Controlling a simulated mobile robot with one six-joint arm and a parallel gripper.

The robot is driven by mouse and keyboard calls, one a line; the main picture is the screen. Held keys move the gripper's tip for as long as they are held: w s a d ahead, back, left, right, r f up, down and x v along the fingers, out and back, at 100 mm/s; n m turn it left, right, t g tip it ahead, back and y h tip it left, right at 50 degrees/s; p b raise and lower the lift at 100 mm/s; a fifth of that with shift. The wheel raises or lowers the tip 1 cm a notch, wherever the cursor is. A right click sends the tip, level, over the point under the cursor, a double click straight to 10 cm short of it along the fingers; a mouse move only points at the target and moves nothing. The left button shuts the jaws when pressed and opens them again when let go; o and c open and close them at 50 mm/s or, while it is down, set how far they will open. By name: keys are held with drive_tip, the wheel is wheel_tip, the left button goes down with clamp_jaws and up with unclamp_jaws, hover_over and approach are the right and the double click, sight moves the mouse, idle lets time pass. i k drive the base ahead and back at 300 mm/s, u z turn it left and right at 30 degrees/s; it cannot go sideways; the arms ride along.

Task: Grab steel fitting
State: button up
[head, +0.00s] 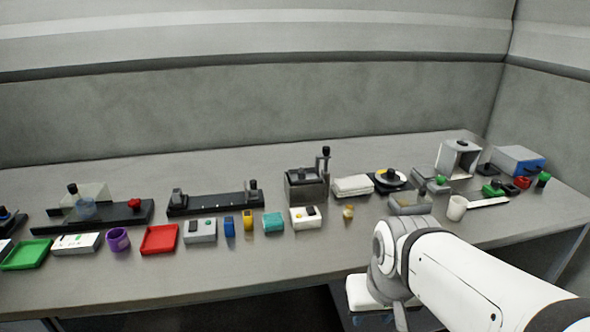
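I cannot pick out a steel fitting for certain at this size. A small brass-coloured piece (348,212) stands alone near the middle of the table, right of a white box with a dark top (305,218). A see-through bin (411,203) stands further right, and its contents are too small to tell. My white arm reaches in from the lower right and bends down in front of the table edge. My gripper does not show in this view.
The grey table (250,270) has a clear front strip. Along it stand a green tray (25,255), a purple cup (118,239), a red tray (159,240), a teal block (273,222) and a white cup (456,208). Machines line the back, including a dark vise-like block (306,187).

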sight(301, 172)
drive_tip(key=z, duration=0.1)
drive_tip(key=i, duration=1.2)
drive_tip(key=u, duration=0.4)
